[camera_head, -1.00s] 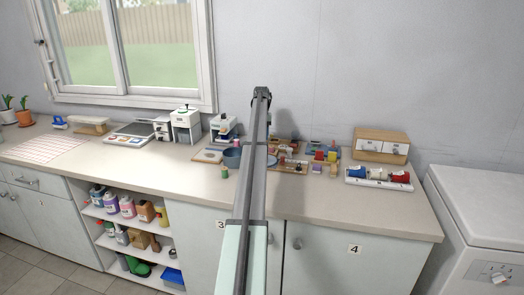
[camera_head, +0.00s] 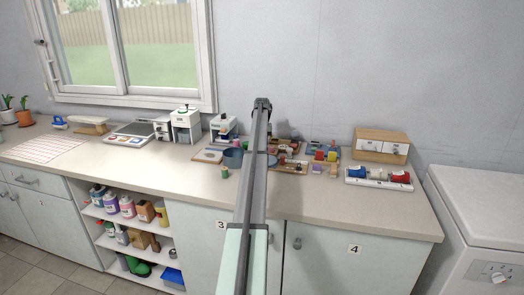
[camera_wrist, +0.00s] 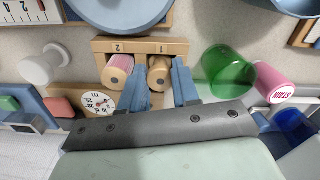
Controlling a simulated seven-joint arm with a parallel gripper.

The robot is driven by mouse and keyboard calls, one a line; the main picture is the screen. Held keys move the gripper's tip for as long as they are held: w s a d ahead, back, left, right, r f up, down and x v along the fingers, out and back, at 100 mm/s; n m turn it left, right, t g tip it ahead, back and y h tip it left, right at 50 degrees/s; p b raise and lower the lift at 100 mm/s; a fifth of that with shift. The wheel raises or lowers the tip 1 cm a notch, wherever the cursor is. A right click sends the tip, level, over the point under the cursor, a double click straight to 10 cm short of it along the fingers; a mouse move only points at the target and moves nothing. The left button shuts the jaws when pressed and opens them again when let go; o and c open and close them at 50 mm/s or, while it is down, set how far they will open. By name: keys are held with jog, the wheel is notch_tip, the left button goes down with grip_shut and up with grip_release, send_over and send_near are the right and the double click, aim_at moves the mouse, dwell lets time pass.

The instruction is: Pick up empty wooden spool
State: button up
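A bare wooden spool (camera_wrist: 160,72) sits in the slot marked 1 of a wooden holder (camera_wrist: 140,46) in the wrist view. A spool with pink thread (camera_wrist: 117,72) sits beside it in the slot marked 2. My gripper (camera_wrist: 159,85) has its two blue fingers apart, one on each side of the bare spool. The left finger reaches between the two spools. I cannot tell whether either finger touches the bare spool. In the head view my arm hides the gripper and the bare spool cannot be made out.
A green see-through cup (camera_wrist: 229,70) and a pink cylinder marked STAIN (camera_wrist: 273,82) are right of the fingers. A white spool-shaped thing (camera_wrist: 45,66) and a dial (camera_wrist: 101,102) are left. A blue bowl (camera_wrist: 120,10) is beyond the holder. The counter front (camera_head: 190,190) is clear.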

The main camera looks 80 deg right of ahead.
jog(key=c, duration=0.3)
jog(key=shift+r, duration=0.15)
